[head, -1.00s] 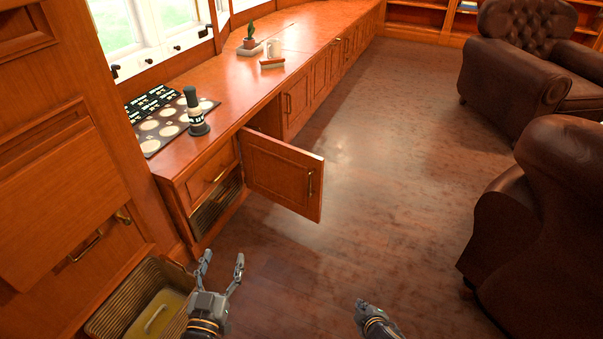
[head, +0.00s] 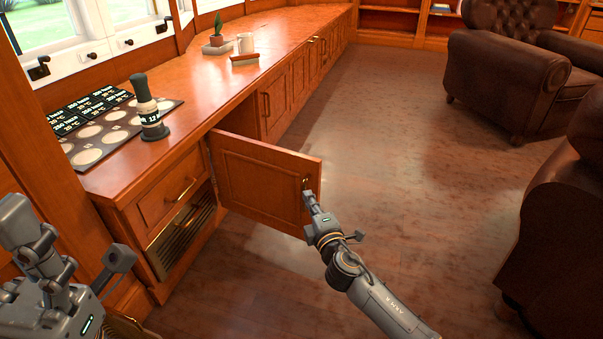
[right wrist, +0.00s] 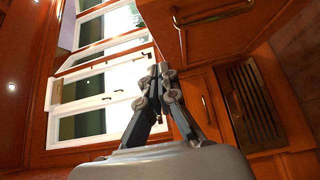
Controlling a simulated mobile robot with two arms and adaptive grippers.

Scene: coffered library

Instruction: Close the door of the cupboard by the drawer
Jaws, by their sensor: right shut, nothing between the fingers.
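The wooden cupboard door (head: 262,180) stands open, swung out from the cabinet front. Its hinge side is at the left, beside the drawer (head: 168,198), which is shut. The small metal door handle (head: 304,184) is near the free edge. My right gripper (head: 308,193) is shut and empty, its fingertips at the handle side of the door's outer face; I cannot tell whether they touch. In the right wrist view the shut fingers (right wrist: 159,72) show beside the door (right wrist: 190,42). My left gripper (head: 72,245) is open and empty at the lower left.
Below the drawer is a slatted compartment (head: 182,238). Brown armchairs (head: 505,75) stand right. The floor between is clear.

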